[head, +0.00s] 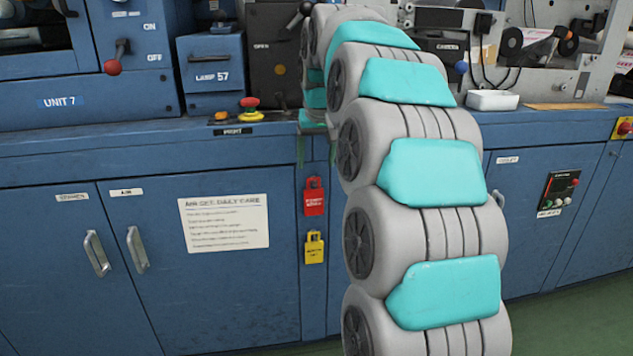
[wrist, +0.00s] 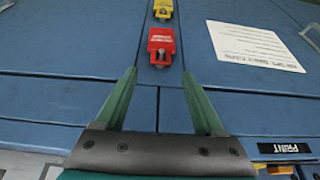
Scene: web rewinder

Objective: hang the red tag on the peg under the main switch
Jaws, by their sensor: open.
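The red tag (head: 314,197) hangs flat against the blue cabinet front, above a yellow tag (head: 315,247). In the wrist view the red tag (wrist: 161,46) lies just beyond my fingertips, roughly midway between them. My gripper (wrist: 160,76) is open and empty, its two green fingers spread apart. In the head view my gripper (head: 315,150) is at the counter edge above the red tag, partly hidden by my arm. A lever with a red knob (head: 113,66), marked ON and OFF, is at upper left. I cannot tell whether it is the main switch. I cannot make out a peg under it.
A red and yellow emergency button (head: 250,109) stands on the counter (head: 150,139) left of my gripper. A printed sheet (head: 224,223) is on the cabinet left of the tags. Cabinet handles (head: 97,253) stick out lower left. A white box (head: 492,100) sits right of my arm.

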